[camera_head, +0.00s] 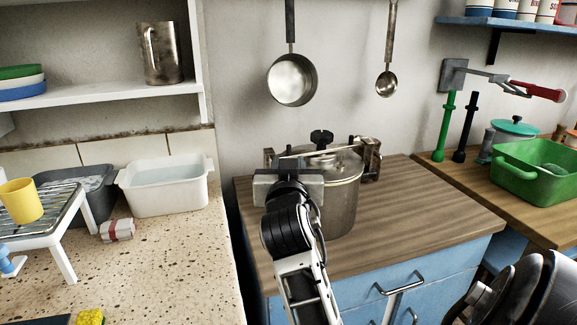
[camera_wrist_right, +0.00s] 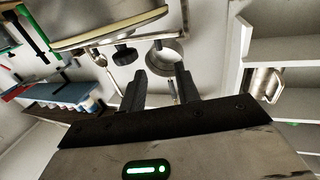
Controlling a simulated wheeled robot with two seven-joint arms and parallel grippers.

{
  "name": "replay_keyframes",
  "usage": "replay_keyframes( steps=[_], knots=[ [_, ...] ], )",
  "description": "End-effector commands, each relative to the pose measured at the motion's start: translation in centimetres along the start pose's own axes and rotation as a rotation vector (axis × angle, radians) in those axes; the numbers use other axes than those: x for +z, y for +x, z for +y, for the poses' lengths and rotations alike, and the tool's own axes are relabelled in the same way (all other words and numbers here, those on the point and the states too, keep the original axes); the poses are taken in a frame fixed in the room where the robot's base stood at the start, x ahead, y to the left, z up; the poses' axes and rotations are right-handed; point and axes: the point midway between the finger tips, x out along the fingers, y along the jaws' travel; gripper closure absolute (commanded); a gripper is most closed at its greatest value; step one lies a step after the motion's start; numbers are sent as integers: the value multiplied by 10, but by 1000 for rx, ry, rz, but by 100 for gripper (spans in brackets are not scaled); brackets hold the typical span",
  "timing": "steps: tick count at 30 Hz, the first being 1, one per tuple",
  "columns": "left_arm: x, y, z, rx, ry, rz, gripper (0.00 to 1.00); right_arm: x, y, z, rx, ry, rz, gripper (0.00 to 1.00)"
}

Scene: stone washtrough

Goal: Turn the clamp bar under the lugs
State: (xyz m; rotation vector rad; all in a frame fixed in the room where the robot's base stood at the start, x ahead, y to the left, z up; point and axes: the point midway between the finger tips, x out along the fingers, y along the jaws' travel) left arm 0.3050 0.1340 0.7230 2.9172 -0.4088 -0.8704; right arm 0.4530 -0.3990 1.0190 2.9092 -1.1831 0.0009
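A metal pot (camera_head: 342,205) stands on the wooden counter, its lid crossed by a thin clamp bar (camera_head: 312,151) with a black knob (camera_head: 321,137) on top. A lug stands at the pot's left side (camera_head: 268,158) and another at its right side (camera_head: 371,158). I cannot tell whether the bar's ends sit under the lugs. My right gripper (camera_head: 288,176) is in front of the pot's left side and hides part of it. In the right wrist view its fingers (camera_wrist_right: 161,80) are apart with nothing between them; the knob (camera_wrist_right: 125,55) shows upside down beyond them. My left gripper is not in view.
A saucepan (camera_head: 292,80) and a ladle (camera_head: 386,82) hang on the wall behind the pot. A white basin (camera_head: 165,185) stands to the left, a green tub (camera_head: 535,172) to the right. The wooden counter (camera_head: 430,215) right of the pot is clear.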

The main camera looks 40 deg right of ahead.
Motion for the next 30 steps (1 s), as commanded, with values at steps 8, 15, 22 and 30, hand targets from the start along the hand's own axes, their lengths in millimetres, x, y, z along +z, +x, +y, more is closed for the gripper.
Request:
replay_keyframes(
  steps=[8,15,22,30],
  knots=[
    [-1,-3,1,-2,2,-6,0,-7,-6,-4,-7,-326,6,100],
    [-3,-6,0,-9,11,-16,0,-14,-27,-11,-10,-1295,17,100],
    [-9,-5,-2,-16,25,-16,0,-7,-52,-11,-5,-2266,17,100],
    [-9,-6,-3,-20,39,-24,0,5,-72,-2,0,-3020,-2,100]
  ],
)
